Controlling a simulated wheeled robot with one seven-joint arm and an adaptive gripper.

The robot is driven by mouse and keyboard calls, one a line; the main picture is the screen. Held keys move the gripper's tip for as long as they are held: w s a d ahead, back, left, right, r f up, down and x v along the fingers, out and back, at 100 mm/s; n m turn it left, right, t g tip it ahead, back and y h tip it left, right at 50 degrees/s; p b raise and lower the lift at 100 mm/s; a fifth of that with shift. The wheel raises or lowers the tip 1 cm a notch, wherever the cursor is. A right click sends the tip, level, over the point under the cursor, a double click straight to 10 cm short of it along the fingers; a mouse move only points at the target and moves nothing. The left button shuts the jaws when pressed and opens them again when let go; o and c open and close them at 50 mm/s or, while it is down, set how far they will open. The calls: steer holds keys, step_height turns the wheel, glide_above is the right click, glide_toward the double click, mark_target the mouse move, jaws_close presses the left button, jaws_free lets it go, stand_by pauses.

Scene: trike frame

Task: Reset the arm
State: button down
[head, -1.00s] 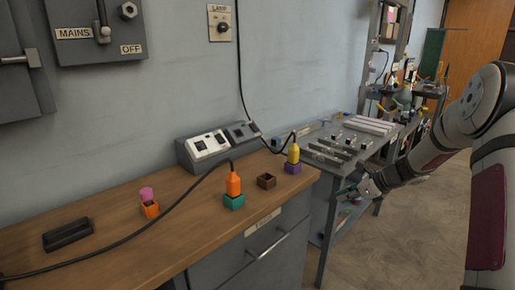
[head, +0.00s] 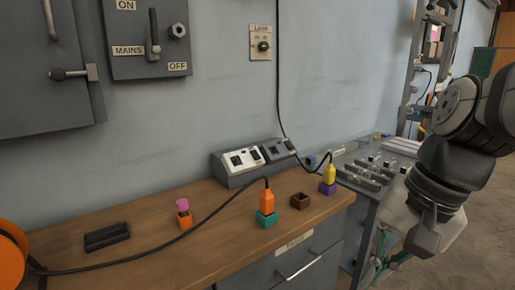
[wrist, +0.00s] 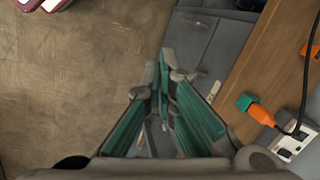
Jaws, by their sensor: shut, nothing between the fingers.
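My arm (head: 440,180) is bent at the right of the head view, its wrist low beside the right end of the wooden bench. My gripper (head: 371,272) points down in front of the grey table, partly hidden by my wrist. In the wrist view, my gripper (wrist: 164,62) shows teal finger pads that meet at the tips. It is shut and empty, above the floor and beside the bench's grey front.
The wooden bench (head: 150,254) bears an orange plug in a teal block (head: 266,218), a yellow plug in a purple block (head: 328,187), a brown open block (head: 300,201) and a socket box (head: 247,163). Cables cross it. Open floor (wrist: 75,80) lies left in the wrist view.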

steer(key=s+d+f+n+h, duration=0.1)
steer(key=s+n, duration=0.2)
steer(key=s, duration=0.4)
steer(key=s+d+f+n+h, duration=0.15)
steer(key=s+n, duration=0.25)
steer(key=s, duration=0.4)
step_height(320, 180, up, 20)
steer(key=t+p, duration=0.3)
steer(key=p, duration=1.5)
steer(key=shift+w+a+r, duration=0.2)
steer(key=shift+w, duration=0.05)
